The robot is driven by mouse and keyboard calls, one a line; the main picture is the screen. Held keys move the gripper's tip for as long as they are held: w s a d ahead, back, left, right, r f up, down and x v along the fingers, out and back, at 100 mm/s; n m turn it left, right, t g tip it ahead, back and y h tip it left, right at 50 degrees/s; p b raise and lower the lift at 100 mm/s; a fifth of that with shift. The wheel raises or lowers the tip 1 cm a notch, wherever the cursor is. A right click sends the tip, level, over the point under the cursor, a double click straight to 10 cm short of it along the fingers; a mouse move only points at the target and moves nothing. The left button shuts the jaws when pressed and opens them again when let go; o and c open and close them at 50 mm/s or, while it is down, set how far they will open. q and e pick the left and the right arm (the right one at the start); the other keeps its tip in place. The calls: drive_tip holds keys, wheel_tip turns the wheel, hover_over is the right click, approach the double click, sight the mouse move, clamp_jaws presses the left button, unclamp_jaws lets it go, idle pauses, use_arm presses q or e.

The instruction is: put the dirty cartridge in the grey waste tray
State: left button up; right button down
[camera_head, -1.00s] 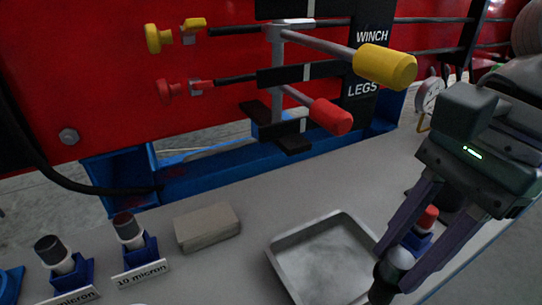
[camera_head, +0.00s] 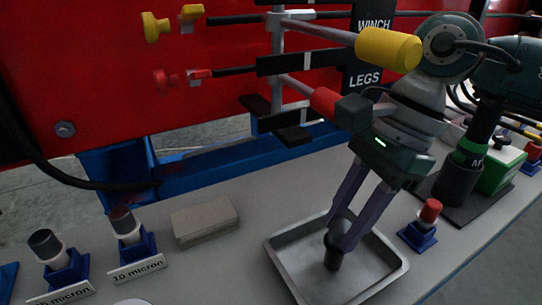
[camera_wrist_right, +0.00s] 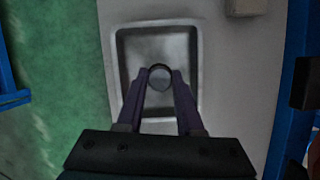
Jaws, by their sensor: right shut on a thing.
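The dirty cartridge (camera_head: 334,252) is a dark cylinder with a grey upper part. My right gripper (camera_head: 344,226) is shut on it and holds it roughly upright over the grey waste tray (camera_head: 277,246). In the right wrist view the cartridge (camera_wrist_right: 159,78) shows as a round dark end between the fingertips, inside the outline of the tray (camera_wrist_right: 120,60). I cannot tell whether the cartridge's lower end touches the tray floor. No other thing shows in the tray. My left gripper is not in view.
Two dark-capped cartridges stand in blue holders at the left, one behind a 10 micron label (camera_head: 137,268). A grey block (camera_head: 205,220) lies left of the tray. A red-capped cartridge (camera_head: 429,211) stands right of it. Yellow (camera_head: 388,50) and red-handled levers overhang behind.

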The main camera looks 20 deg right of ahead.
drive_tip(key=shift+f, duration=0.2)
drive_tip(key=c, duration=0.5)
unclamp_jaws()
drive_tip(key=shift+r, duration=0.1)
drive_tip(key=shift+c, duration=0.2)
drive_tip(key=shift+r, duration=0.2)
drive_tip(key=shift+d+r, duration=0.15)
drive_tip(key=shift+r, duration=0.2)
drive_tip(key=d+b, duration=0.2)
drive_tip(key=d, duration=1)
drive_tip(key=shift+s+r+b, duration=0.15)
drive_tip(key=shift+s+b, duration=0.15)
drive_tip(key=shift+s, duration=0.1)
